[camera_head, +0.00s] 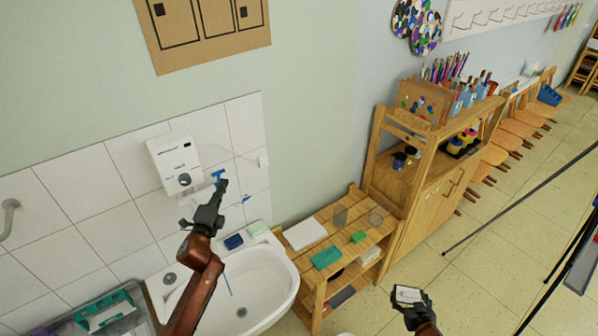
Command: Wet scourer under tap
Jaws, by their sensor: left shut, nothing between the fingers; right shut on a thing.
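My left gripper (221,184) is shut and empty, at the blue tap handle (217,174) on the tiled wall; I cannot tell if they touch. The white sink (272,268) is below, partly hidden by my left arm. A thin blue streak (228,285) shows over the basin beside my arm; it looks like running water. My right gripper (409,303) is shut on a small pale block (406,293), at the lower right, well away from the sink. I cannot tell whether this block is the scourer.
A dark blue sponge (233,241) and a pale green block (256,228) lie on the sink's back rim. A white heater box (174,159) hangs above. A wooden shelf (340,220) with green pads stands right of the sink.

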